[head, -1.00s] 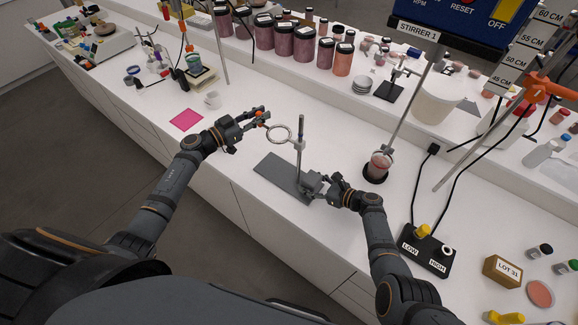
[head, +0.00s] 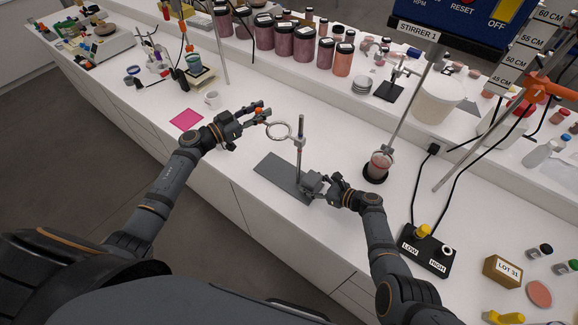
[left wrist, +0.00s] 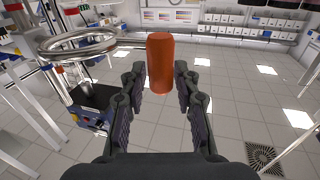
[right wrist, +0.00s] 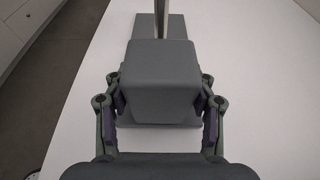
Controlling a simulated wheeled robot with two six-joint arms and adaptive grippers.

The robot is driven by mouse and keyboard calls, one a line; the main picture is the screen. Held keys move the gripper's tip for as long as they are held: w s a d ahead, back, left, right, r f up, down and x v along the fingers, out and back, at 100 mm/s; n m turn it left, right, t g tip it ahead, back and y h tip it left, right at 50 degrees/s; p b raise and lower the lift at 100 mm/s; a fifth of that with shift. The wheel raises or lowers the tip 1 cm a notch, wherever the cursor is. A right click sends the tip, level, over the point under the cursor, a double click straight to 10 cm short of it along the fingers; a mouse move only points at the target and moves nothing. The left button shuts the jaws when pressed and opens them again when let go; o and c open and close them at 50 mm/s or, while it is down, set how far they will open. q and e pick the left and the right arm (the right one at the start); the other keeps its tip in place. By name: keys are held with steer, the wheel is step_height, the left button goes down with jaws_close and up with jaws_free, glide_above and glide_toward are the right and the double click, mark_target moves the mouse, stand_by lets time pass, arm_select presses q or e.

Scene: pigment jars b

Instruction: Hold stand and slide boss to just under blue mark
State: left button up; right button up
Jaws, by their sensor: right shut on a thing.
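The grey stand has a flat base (head: 274,172) on the bench and an upright metal rod (head: 301,125). A boss (head: 300,144) sits on the rod and carries a metal ring (head: 280,131), also in the left wrist view (left wrist: 75,41). My right gripper (head: 318,184) is shut on the grey block (right wrist: 160,82) at the stand's base. My left gripper (head: 264,110) is open, its fingers either side of an orange cylinder (left wrist: 160,62), with a gap on both sides. I cannot make out the blue mark.
A stirred beaker (head: 379,164) stands right of the stand, with a black control box (head: 428,255) nearer. A pink sheet (head: 187,119) and white mug (head: 212,99) lie to the left. Several dark jars (head: 283,40) line the back.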

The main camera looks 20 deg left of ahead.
arm_select(q)
steer(key=shift+o, duration=0.7)
arm_select(e)
steer(key=shift+s+d+f, duration=0.1)
steer(key=shift+s+f, duration=0.2)
steer(key=shift+f, duration=0.15)
arm_select(q)
steer(key=shift+f, duration=0.1)
steer(key=shift+s+a, duration=0.15)
steer(key=shift+s, duration=0.05)
steer(key=v, duration=1.1)
steer(key=shift+s, duration=0.35)
arm_select(e)
steer(key=o, duration=1.7)
steer(key=shift+w+r, duration=0.15)
steer(key=shift+w, duration=0.15)
arm_select(q)
steer(key=shift+w+a, duration=0.1)
steer(key=shift+w, duration=0.05)
arm_select(e)
steer(key=shift+o, duration=0.2)
